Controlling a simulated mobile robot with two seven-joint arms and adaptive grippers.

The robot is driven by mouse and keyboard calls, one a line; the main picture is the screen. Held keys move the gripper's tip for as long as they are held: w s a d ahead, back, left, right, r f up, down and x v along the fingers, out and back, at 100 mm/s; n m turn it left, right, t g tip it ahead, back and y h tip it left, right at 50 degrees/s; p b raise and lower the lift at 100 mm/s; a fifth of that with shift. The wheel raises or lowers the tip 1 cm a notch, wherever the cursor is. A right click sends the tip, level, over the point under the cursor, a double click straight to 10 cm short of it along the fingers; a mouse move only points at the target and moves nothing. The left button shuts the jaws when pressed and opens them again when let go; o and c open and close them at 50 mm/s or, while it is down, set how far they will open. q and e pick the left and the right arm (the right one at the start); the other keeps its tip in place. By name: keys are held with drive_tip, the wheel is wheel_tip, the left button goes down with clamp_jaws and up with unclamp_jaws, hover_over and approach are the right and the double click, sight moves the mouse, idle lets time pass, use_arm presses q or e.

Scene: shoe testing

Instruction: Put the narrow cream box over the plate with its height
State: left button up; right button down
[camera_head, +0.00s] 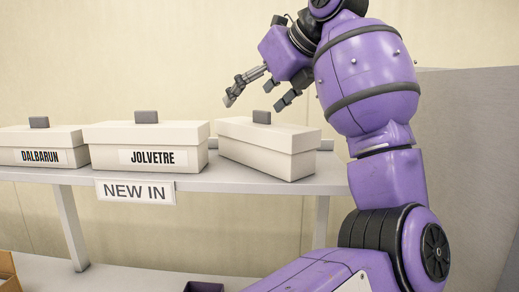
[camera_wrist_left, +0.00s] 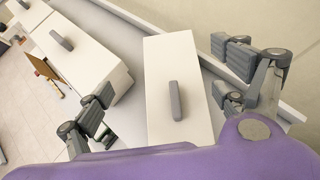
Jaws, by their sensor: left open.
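A cream lidded box (camera_head: 264,147) with a grey handle on its lid stands at the right of the shelf, turned at an angle to the others. It shows no label. In the left wrist view this box (camera_wrist_left: 176,60) lies below and between my spread fingers, its handle in the middle. My left gripper (camera_head: 256,100) is open and empty above the lid, apart from it. Two more cream boxes stand to its left, labelled JOLVETRE (camera_head: 146,145) and DALBARUN (camera_head: 42,147). I cannot make out a plate with a height. My right gripper is not in view.
The pale shelf (camera_head: 230,181) carries the boxes, with a NEW IN sign (camera_head: 135,192) on its front edge. A purple bin (camera_head: 203,287) is partly visible below. A grey panel (camera_head: 468,160) stands at the right. Gaps between the boxes are small.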

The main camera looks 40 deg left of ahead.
sight(266, 112)
use_arm(q)
drive_tip(key=shift+m+h, duration=0.3)
drive_tip(key=shift+h, duration=0.2)
drive_tip(key=d+f, duration=0.2)
drive_tip(key=d, duration=0.1)
drive_tip(key=shift+w+f, duration=0.3)
drive_tip(key=shift+s+a+f, duration=0.1)
drive_tip(key=shift+f, duration=0.05)
drive_tip(key=shift+s+a+f, duration=0.1)
drive_tip(key=shift+a+f, duration=0.1)
drive_tip(key=shift+a, duration=0.1)
drive_tip(key=shift+a+f, duration=0.25)
drive_tip(key=shift+a, duration=0.05)
drive_tip(key=x, duration=0.5)
drive_tip(key=shift+w, duration=0.35)
drive_tip(key=shift+w+a+f, duration=0.1)
drive_tip(key=c, duration=1.6)
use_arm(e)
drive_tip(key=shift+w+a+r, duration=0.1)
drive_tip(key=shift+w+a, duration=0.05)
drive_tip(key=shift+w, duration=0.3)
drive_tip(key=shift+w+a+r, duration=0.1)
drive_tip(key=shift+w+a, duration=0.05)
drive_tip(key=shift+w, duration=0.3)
use_arm(q)
drive_tip(key=shift+c, duration=0.2)
